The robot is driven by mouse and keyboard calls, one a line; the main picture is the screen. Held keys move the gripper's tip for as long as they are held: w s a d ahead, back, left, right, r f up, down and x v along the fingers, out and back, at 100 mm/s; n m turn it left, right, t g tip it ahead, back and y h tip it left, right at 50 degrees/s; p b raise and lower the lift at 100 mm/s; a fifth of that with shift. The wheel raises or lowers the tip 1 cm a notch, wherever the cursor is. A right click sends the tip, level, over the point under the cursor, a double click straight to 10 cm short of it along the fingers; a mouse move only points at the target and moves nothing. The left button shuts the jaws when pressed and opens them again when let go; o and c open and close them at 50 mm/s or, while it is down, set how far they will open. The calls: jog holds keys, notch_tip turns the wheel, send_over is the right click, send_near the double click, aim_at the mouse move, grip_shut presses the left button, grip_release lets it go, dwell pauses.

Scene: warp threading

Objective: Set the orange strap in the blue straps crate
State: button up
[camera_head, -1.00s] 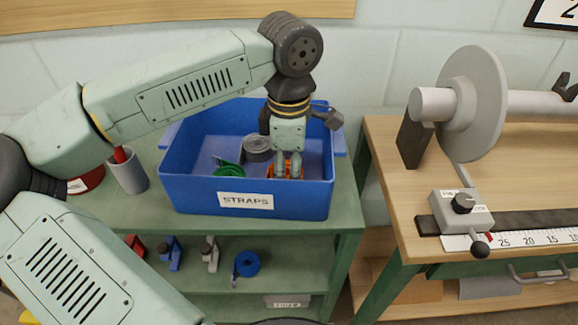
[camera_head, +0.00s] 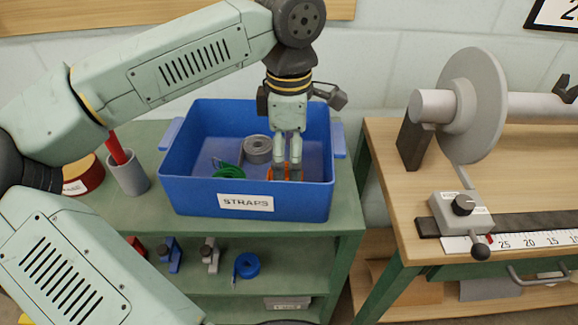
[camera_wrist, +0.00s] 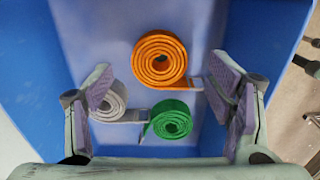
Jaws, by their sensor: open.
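The blue straps crate (camera_head: 190,193) stands on the green shelf unit, with a STRAPS label on its front. The orange strap (camera_wrist: 160,59), a rolled coil, lies on the crate floor. In the head view the orange strap (camera_head: 278,174) shows only in part behind my fingers and the crate's front wall. A grey strap (camera_wrist: 108,101) and a green strap (camera_wrist: 171,119) lie beside it in the crate. My gripper (camera_head: 287,172) points down into the crate. In the wrist view my gripper (camera_wrist: 165,95) is open, its fingers wide apart and empty, with the coils below and between them.
A grey cup (camera_head: 128,177) with a red item and a red roll (camera_head: 84,175) stand left of the crate. A workbench (camera_head: 400,207) with a disc and ruler is at right. Small tools and a blue roll (camera_head: 246,265) sit on the lower shelf.

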aim_at(288, 174)
notch_tip(288, 174, up, 8)
dwell(0.5)
